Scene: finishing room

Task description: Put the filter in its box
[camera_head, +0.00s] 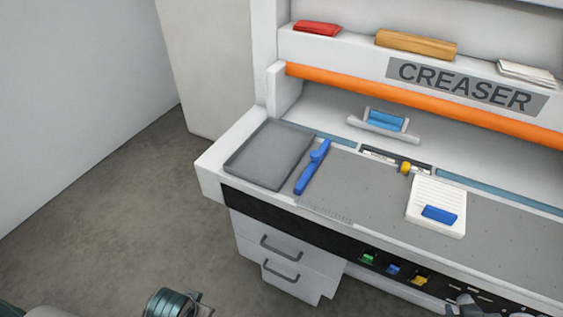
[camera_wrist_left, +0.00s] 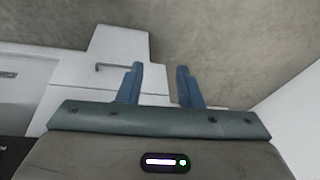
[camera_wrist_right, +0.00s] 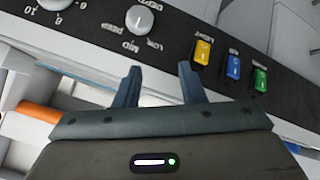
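I cannot pick out anything that is surely the filter or its box. A white ribbed panel with a blue block on it (camera_head: 450,191) lies on the creaser's grey bed (camera_head: 365,190), right of centre. A blue piece (camera_head: 385,119) sits in a pale holder (camera_head: 360,131) at the back of the bed. My left gripper (camera_wrist_left: 160,67) is open and empty, with drawers and floor beyond it. My right gripper (camera_wrist_right: 160,68) is open and empty, in front of the black control strip. Both stay clear of the items on the bed.
A grey tray (camera_head: 243,166), seemingly empty, and a blue tool (camera_head: 312,167) lie at the bed's left. Red (camera_head: 317,29), wooden (camera_head: 415,44) and white (camera_head: 526,73) items rest on the upper ledge. Drawers (camera_head: 290,259) and coloured switches (camera_head: 393,269) are below; floor is clear at left.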

